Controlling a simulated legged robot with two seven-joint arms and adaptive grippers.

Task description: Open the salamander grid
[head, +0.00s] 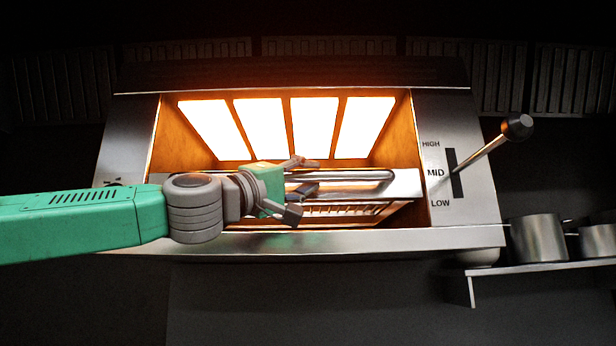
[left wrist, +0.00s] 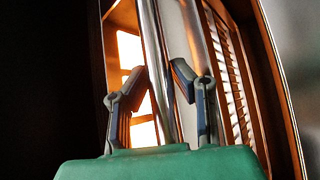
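The salamander (head: 465,215) is a steel box with an open front and a glowing inside. Its grid (head: 345,211) is a slatted rack low in the opening, behind a pale front plate. A long rounded handle bar (head: 365,176) runs across that plate. In the left wrist view the handle bar (left wrist: 153,45) runs up the picture between my fingers. My left gripper (head: 308,177) is in front of the left part of the handle, fingers apart; it also shows in the left wrist view (left wrist: 157,73). I cannot tell whether a finger touches the bar. My right gripper is out of view.
A lever (head: 490,145) with a dark knob sticks out at the right, by the HIGH, MID and LOW marks. Steel pots (head: 540,238) stand on a shelf (head: 535,268) at the lower right. Bright heating panels (head: 314,125) glow above the grid. The space below the front is dark.

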